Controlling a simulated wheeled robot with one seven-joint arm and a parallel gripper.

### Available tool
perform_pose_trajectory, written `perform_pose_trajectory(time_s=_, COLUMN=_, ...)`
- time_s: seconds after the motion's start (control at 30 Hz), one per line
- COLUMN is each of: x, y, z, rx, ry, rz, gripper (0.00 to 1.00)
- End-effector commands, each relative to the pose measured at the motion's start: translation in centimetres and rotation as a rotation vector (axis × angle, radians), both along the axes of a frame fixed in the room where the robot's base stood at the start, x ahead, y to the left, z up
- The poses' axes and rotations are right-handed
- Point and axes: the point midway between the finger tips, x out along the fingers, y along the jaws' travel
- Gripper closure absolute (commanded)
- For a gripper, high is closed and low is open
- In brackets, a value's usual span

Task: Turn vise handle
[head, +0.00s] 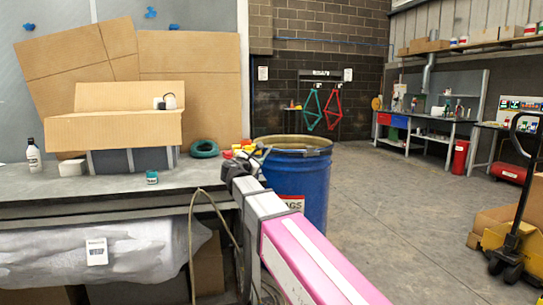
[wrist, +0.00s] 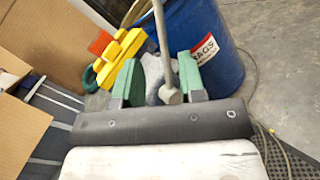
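In the wrist view a thin grey rod with a rounded end, which looks like the vise handle (wrist: 164,45), runs down from the top edge into the space between my fingers. My gripper (wrist: 160,76) is open, its two green-padded fingers standing on either side of the rod with visible gaps. A pale grey block (wrist: 153,70) shows behind the rod; I cannot tell if it is part of the vise. In the head view my gripper (head: 255,160) is at the bench's right end, where my arm hides most of the vise.
A blue barrel (head: 300,185) stands just right of the bench (head: 110,185). Yellow and red pieces (wrist: 120,50) lie left of my fingers in the wrist view. An open cardboard box (head: 125,95), a bottle (head: 33,155) and a green coil (head: 204,149) are on the bench.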

Motion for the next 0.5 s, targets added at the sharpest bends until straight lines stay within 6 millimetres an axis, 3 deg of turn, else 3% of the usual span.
perform_pose_trajectory(time_s=0.5, x=7.8, y=-3.3, z=-0.1, rx=0.005, ry=0.001, rz=-0.002, gripper=0.63)
